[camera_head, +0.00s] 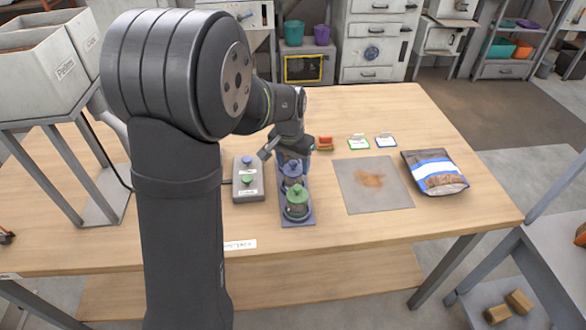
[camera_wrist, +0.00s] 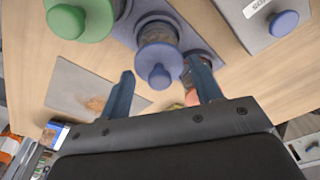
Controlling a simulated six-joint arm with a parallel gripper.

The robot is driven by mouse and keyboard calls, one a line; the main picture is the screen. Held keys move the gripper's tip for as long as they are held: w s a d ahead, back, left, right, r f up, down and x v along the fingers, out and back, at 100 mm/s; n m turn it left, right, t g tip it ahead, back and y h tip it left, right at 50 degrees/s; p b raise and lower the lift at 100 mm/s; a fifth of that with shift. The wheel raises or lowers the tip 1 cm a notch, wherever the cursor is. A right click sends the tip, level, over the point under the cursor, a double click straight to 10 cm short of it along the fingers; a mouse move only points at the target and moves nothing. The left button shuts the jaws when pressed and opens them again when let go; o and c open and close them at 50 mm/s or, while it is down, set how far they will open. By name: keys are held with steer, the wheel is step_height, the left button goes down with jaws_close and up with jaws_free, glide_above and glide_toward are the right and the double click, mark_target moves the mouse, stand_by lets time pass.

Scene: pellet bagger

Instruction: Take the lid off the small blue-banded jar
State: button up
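The small jar with a blue knobbed lid (camera_head: 293,170) stands on a dark slate-blue tray (camera_head: 284,220); its lid is on, and I cannot make out the band clearly. In the wrist view the blue lid (camera_wrist: 158,62) lies ahead of and roughly between my fingertips, with the jar body partly visible behind it. My gripper (camera_wrist: 163,82) is open, with nothing held between its two fingers. In the head view my gripper (camera_head: 286,146) is just behind the blue-lidded jar, partly hidden by my arm. A green-lidded jar (camera_head: 297,201) stands in front of it on the same tray.
A grey button box (camera_head: 248,190) stands left of the tray. A grey mat (camera_head: 360,200) with spilled brown pellets and a pellet bag (camera_head: 435,172) lie to the right. Red-orange blocks (camera_head: 324,143) and two small cards (camera_head: 358,142) are behind. The table's right front is clear.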

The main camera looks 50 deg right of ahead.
steer(key=c, duration=0.5)
steer(key=shift+r, duration=0.1)
steer(key=shift+c, duration=0.2)
